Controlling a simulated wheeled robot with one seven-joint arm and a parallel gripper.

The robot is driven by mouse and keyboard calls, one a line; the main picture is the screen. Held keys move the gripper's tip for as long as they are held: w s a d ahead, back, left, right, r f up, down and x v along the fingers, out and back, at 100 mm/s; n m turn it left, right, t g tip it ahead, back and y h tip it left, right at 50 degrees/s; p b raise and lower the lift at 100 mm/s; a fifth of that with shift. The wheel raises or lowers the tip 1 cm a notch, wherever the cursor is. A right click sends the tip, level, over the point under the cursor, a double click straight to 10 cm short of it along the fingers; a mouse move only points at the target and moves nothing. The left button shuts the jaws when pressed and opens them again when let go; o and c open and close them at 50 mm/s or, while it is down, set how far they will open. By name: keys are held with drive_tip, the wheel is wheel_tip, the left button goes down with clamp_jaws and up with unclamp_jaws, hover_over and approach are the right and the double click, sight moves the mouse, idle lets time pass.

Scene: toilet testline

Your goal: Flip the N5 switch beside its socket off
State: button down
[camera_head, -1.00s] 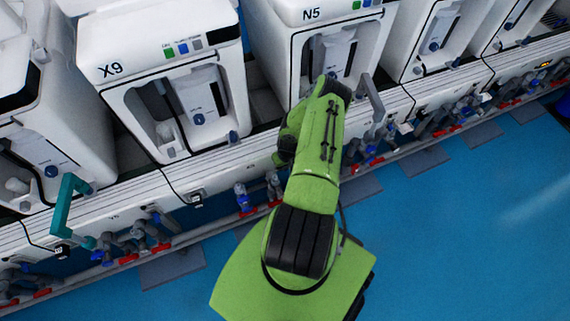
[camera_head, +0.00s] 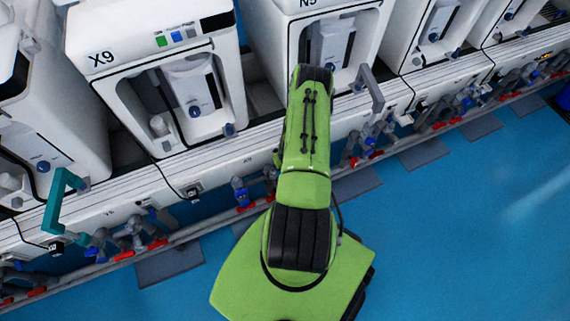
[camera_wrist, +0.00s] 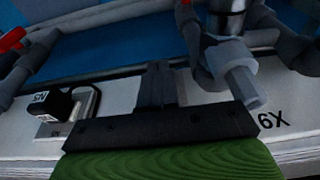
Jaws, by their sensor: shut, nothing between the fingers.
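In the wrist view the panel appears upside down. A black plug (camera_wrist: 58,104) sits at a grey socket (camera_wrist: 86,104) at the left, with small N5 lettering beside it. I cannot make out the N5 switch or its position there. My gripper (camera_wrist: 160,68) is shut and empty, its dark fingers extending over the panel to the right of the socket. I cannot tell whether the fingers touch anything. In the head view my green arm hides the gripper and the N5 socket and switch. The N5 machine (camera_head: 375,35) stands behind the arm, its label cut by the top edge.
The X9 machine (camera_head: 92,75) stands left, with its own plug and socket (camera_head: 194,191) below. A grey handle (camera_head: 371,92) and a teal handle (camera_head: 58,200) stick out of the panel. Pipes and valves (camera_head: 130,238) run along its lower front.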

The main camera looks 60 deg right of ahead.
drive_tip(key=shift+w+d+r, duration=0.35)
drive_tip(key=shift+w+d, duration=0.05)
drive_tip(key=shift+w, duration=0.25)
